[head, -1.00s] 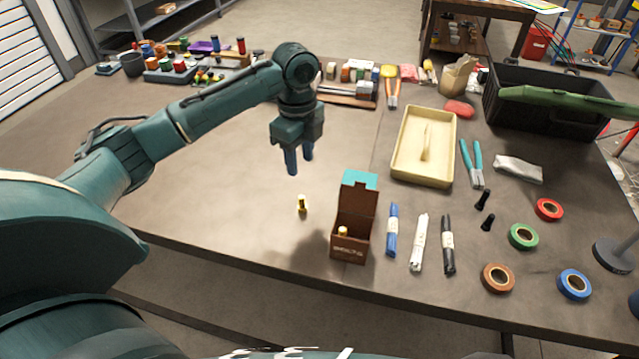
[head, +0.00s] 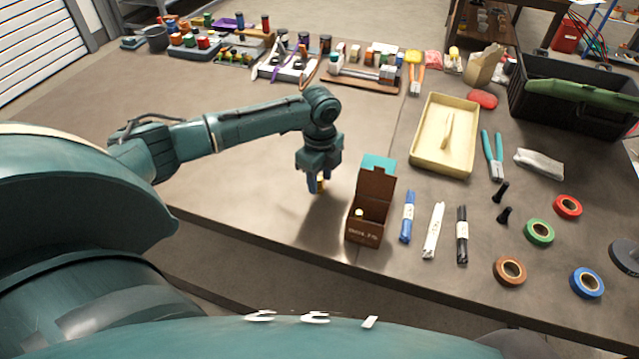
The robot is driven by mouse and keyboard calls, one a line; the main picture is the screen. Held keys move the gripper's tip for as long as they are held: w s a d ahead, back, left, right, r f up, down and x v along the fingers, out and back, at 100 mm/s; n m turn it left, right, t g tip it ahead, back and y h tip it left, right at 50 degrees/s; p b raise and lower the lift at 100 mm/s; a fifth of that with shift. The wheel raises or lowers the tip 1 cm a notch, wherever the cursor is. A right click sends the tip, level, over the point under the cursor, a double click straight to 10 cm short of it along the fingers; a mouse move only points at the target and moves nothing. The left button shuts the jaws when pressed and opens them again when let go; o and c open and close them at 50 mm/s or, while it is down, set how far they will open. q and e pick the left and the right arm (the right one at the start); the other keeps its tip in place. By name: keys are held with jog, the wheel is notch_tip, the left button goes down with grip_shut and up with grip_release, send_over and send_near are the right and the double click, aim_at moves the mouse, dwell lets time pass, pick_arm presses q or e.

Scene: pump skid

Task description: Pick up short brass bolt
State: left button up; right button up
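The short brass bolt (head: 320,184) stands on the table, left of the brown BOLTS box (head: 365,230). My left gripper (head: 323,186) is lowered over it from above, with its fingers on either side of the bolt. The fingers look apart, and partly hide the bolt; I see no clear grip on it. My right gripper is not in view.
Right of the box lie blue (head: 407,216), white (head: 433,230) and black (head: 462,235) bundles. A cream tray (head: 421,150) is farther back. The table left of my gripper is clear.

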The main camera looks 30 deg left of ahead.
pick_arm(q)
jog(key=shift+f, duration=0.6)
grip_shut()
